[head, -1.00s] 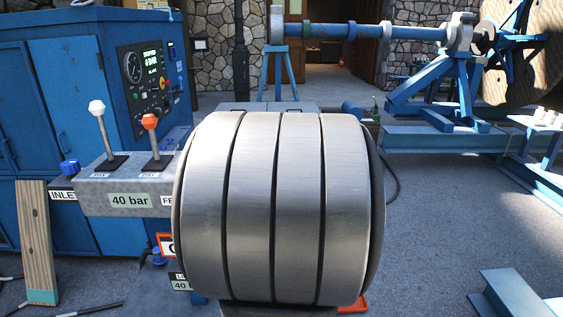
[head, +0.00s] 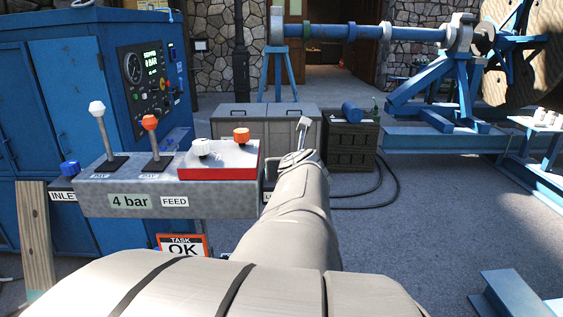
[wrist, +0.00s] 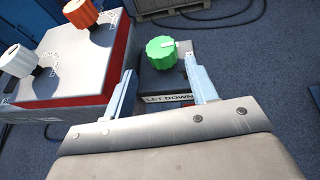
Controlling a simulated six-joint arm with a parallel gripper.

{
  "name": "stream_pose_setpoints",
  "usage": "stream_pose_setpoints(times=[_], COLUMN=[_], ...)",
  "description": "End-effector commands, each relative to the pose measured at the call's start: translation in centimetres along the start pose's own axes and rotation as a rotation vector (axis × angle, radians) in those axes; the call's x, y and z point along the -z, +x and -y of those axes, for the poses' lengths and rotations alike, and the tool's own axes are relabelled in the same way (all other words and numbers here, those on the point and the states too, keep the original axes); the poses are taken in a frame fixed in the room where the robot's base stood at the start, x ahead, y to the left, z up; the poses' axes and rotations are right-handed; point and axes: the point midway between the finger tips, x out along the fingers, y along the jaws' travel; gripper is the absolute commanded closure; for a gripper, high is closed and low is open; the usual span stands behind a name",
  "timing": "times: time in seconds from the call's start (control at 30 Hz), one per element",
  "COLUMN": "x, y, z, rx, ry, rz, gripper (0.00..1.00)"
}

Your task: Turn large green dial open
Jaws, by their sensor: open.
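The large green dial (wrist: 161,52) shows in the wrist view, with a pale mark on its top. It stands on a grey block with a "LET DOWN" label (wrist: 169,97). My gripper (wrist: 160,66) is open, with one finger to the left of the dial and one to the right. The dial lies between and slightly beyond the fingertips, and I cannot tell whether either finger touches it. In the head view my gripper (head: 303,130) is at the right end of the control panel, and the dial is not visible there.
A red-edged box (head: 218,172) with a white knob (head: 202,147) and an orange knob (head: 241,135) sits left of the gripper. Two levers (head: 151,124) stand further left. The panel reads "4 bar" (head: 130,200). A "TASK OK" sign (head: 183,246) hangs below. Crates stand behind.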

Motion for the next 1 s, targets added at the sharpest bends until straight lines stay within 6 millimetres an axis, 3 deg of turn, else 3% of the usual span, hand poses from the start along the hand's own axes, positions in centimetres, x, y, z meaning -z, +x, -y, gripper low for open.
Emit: stream_pose_setpoints(times=[0.2,0.63,0.77,1.0], x=[0.0,0.0,0.0,0.1], y=[-1.4,-1.5,-0.7,2.2], z=[0.0,0.0,0.0,0.0], rx=[0.001,0.001,0.0,-0.001], ry=[0.001,0.001,0.001,0.002], rz=[0.0,0.0,-0.001,-0.002], gripper=[0.48,0.48,0.48,0.48])
